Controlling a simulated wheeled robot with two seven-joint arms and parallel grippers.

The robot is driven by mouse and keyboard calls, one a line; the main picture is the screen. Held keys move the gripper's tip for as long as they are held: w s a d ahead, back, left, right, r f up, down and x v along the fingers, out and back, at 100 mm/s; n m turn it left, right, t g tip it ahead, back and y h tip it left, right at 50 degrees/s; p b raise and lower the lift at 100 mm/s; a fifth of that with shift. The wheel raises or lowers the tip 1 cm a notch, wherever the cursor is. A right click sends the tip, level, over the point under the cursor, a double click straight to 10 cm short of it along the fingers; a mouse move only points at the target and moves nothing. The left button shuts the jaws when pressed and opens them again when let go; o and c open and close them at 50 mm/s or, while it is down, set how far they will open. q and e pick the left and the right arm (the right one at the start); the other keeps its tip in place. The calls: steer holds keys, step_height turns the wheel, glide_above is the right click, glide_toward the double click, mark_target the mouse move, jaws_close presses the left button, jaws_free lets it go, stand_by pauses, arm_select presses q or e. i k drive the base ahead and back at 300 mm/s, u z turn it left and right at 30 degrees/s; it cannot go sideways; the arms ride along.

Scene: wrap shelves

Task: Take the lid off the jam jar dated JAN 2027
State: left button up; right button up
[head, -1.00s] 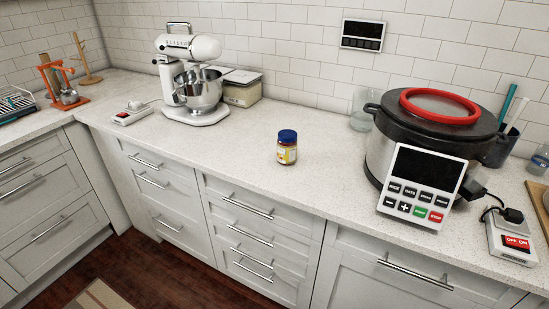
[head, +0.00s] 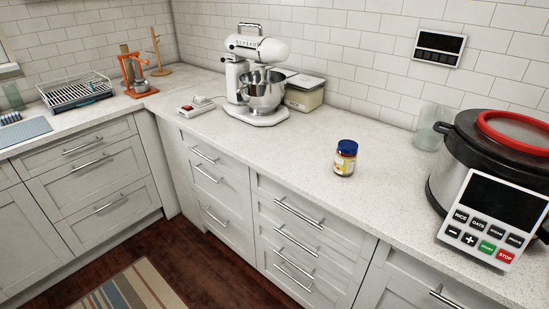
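A small jam jar (head: 344,163) stands upright on the white speckled counter (head: 300,170), right of the mixer. It has a dark blue lid (head: 347,147) on top and a yellow and white label. The label's writing is too small to read, so I cannot tell its date. No other jam jar shows clearly. Neither of my grippers is in view.
A white stand mixer (head: 258,80) with a metal bowl stands left of the jar, with a box (head: 304,92) behind it. A large cooker (head: 490,160) with a button panel is at the right. A dish rack (head: 77,92) is far left. Counter around the jar is clear.

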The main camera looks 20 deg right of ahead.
mark_target(344, 164)
steer(key=u, duration=0.2)
steer(key=i, duration=1.3)
steer(key=z, duration=1)
